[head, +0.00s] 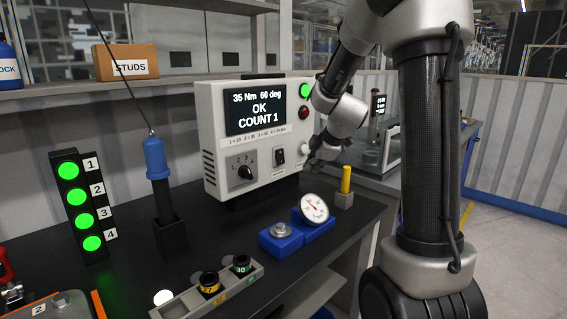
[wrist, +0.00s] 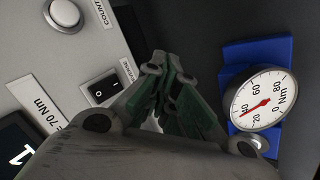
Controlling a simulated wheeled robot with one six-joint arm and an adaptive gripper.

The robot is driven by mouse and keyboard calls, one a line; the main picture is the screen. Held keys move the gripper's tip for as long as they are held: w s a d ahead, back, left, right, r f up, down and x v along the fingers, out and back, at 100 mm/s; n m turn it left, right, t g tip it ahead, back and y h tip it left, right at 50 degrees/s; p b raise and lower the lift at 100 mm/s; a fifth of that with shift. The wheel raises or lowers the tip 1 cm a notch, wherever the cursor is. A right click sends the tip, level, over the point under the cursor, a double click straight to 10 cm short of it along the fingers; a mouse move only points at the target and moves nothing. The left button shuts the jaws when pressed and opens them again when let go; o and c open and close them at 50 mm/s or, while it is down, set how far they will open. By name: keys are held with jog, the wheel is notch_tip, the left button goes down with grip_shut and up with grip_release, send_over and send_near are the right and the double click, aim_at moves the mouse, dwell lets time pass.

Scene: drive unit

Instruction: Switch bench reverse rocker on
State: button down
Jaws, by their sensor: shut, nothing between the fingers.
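The bench controller box (head: 212,115) stands upright at the back of the bench. Its black reverse rocker (head: 280,156) sits low on the front panel, right of the rotary selector (head: 243,171). In the wrist view the rocker (wrist: 103,89) shows O and I marks and a partly hidden label beside it. I cannot tell which side is pressed. My gripper (head: 314,160) is at the right side of the box's front. In the wrist view my gripper (wrist: 168,82) is shut and empty, beside the rocker and apparently not touching it.
A white button (wrist: 65,14) is near the rocker. A dial gauge (head: 313,208) on a blue block and a yellow pin (head: 346,180) in a grey block stand below my gripper. A blue-handled tool (head: 156,160) stands left, and a socket tray (head: 190,303) lies in front.

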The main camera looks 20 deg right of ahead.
jog(key=shift+w, duration=0.1)
jog(key=w+a+f, duration=0.1)
jog(key=w+a, duration=0.2)
jog(key=w, duration=0.4)
jog(key=shift+w+a+f, duration=0.15)
jog(key=shift+w+a, duration=0.05)
jog(key=shift+w, duration=0.2)
jog(key=shift+w, duration=0.1)
dwell(1.3)
jog(key=shift+w+a, duration=0.15)
jog(key=shift+w, duration=0.1)
jog(key=shift+w+a+f, duration=0.1)
jog(key=shift+w+a, duration=0.05)
jog(key=shift+w, duration=0.2)
dwell(0.5)
jog(key=shift+s, duration=0.15)
dwell(0.3)
jog(key=shift+s+d, duration=0.3)
jog(key=shift+s, duration=0.3)
jog(key=shift+s+d+r, duration=0.15)
jog(key=shift+s+d, duration=0.15)
jog(key=shift+s, duration=0.45)
jog(key=shift+s+d+r, duration=0.2)
jog(key=shift+s+d, duration=0.15)
jog(key=shift+s, duration=0.45)
jog(key=shift+s+d+r, duration=0.15)
jog(key=shift+s+d, duration=0.15)
jog(key=shift+s, duration=0.45)
